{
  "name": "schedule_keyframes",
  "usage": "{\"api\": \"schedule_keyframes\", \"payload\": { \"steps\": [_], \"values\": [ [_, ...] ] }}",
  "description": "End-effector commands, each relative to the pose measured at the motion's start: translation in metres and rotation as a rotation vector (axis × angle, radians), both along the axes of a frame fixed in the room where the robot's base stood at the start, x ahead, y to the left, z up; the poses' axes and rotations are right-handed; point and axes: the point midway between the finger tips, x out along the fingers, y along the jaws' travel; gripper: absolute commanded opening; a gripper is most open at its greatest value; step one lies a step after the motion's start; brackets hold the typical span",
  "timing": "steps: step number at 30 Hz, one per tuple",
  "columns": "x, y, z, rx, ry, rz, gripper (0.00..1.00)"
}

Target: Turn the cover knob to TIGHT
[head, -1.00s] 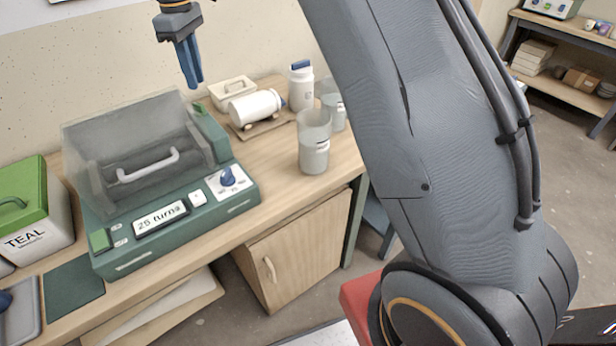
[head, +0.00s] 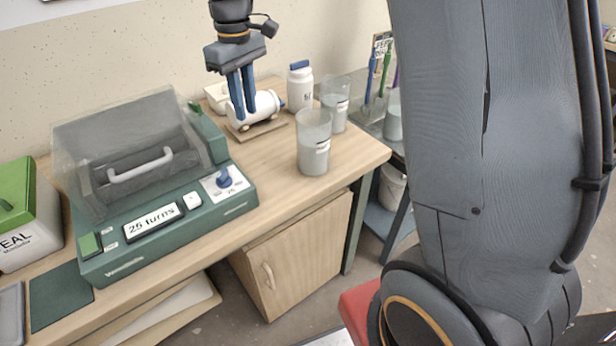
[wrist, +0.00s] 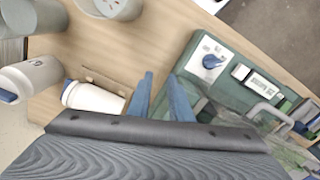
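The cover knob (head: 224,178) is blue and sits on a white panel at the right end of the green machine (head: 170,240). It also shows in the wrist view (wrist: 212,61). Its panel markings are too small to read, so I cannot tell its setting. The machine has a clear cover (head: 120,130) and a display (head: 153,222) reading about 25 turns. My gripper (head: 244,113) points down with a gap between its blue fingers. It is open, empty, and apart from the knob, above and behind it. The fingers also show in the wrist view (wrist: 161,76).
A white bottle lies on a wooden stand (head: 258,132) behind my gripper. An upright white bottle (head: 301,88) and two cups (head: 313,150) (head: 336,95) stand to the right. Bare tabletop lies right of the knob.

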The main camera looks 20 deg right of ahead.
Motion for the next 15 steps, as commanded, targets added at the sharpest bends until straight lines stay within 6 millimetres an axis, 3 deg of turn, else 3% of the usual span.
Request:
{"api": "schedule_keyframes", "payload": {
  "steps": [15],
  "values": [
    [-0.074,-0.044,-0.040,0.001,0.000,-0.231,0.19]
  ]
}}
